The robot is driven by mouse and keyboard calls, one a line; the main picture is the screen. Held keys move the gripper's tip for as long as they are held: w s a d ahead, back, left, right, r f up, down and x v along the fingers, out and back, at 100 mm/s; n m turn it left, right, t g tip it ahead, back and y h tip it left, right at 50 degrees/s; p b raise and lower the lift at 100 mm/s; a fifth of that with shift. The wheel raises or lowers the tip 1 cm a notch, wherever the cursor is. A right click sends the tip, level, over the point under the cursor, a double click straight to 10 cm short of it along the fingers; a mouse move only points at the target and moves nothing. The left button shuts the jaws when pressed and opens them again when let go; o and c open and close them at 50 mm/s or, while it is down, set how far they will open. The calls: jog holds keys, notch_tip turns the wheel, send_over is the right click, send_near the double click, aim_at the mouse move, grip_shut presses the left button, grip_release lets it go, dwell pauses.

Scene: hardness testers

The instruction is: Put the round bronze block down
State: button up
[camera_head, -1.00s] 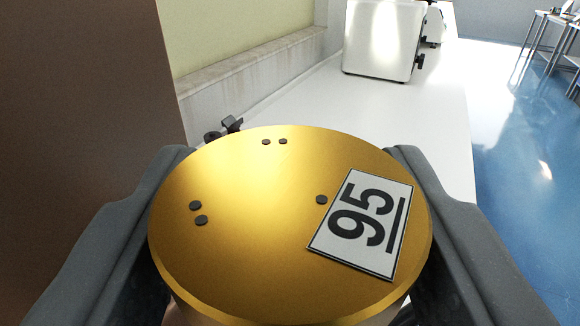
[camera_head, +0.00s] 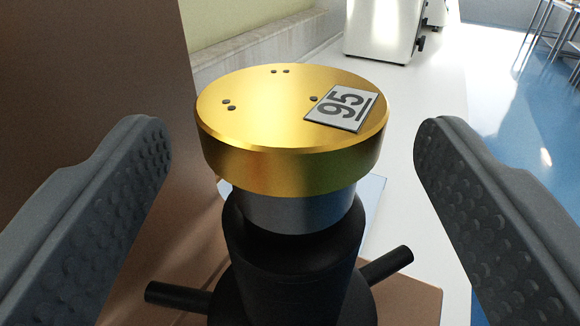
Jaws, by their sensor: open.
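The round bronze block (camera_head: 270,115) is a thick gold-coloured disc with several small dark dots on top and a white label reading 95 (camera_head: 343,108). It rests level on a grey metal cylinder (camera_head: 300,212) above a black stand (camera_head: 290,265) with handles sticking out to both sides. My gripper (camera_head: 292,145) is open, with one ridged grey finger to the left and one to the right. Both fingers are clear of the block, with a gap on each side. The underside of the block is hidden.
A brown panel (camera_head: 90,60) stands close on the left, behind my left finger. A white bench (camera_head: 425,150) runs back on the right, with a white machine (camera_head: 380,30) further along it. Blue floor (camera_head: 510,110) lies beyond the bench edge.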

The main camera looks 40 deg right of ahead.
jog(key=v, duration=1)
jog(key=shift+s+a+f, duration=0.25)
jog(key=shift+a, duration=0.1)
